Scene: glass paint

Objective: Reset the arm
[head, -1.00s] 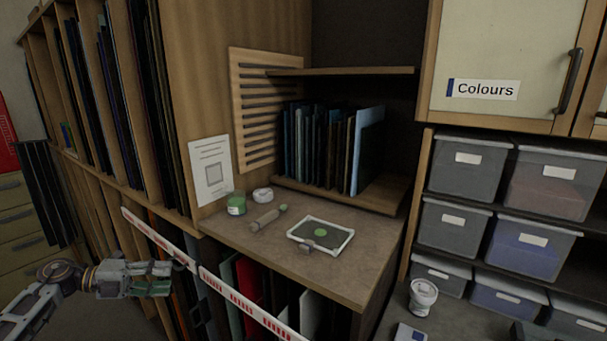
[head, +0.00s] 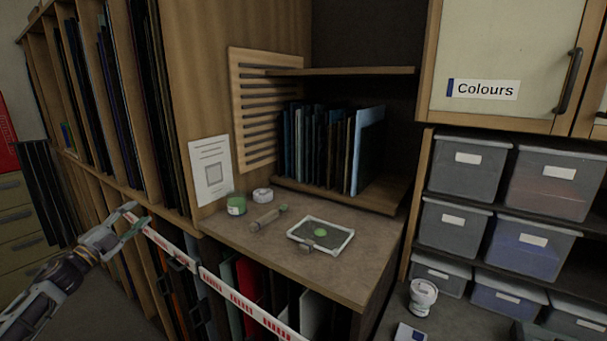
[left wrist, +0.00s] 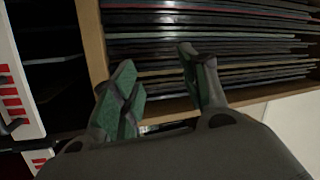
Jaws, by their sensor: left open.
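My left gripper (head: 133,220) is at the left of the head view, in front of the rack of upright sheets and near the red-and-white strip. In the left wrist view its two green-padded fingers (left wrist: 162,85) are apart, with nothing between them. Behind the fingers is a wooden compartment of stacked dark sheets (left wrist: 210,45). My right gripper is not in view.
The red-and-white strip (head: 240,298) runs along the rack front. On the worktop (head: 345,270) are a green jar (head: 236,205), a white roll (head: 262,195), a roller-like tool (head: 268,217) and a tray (head: 335,244) with a green spot. Grey bins (head: 468,167) stand right.

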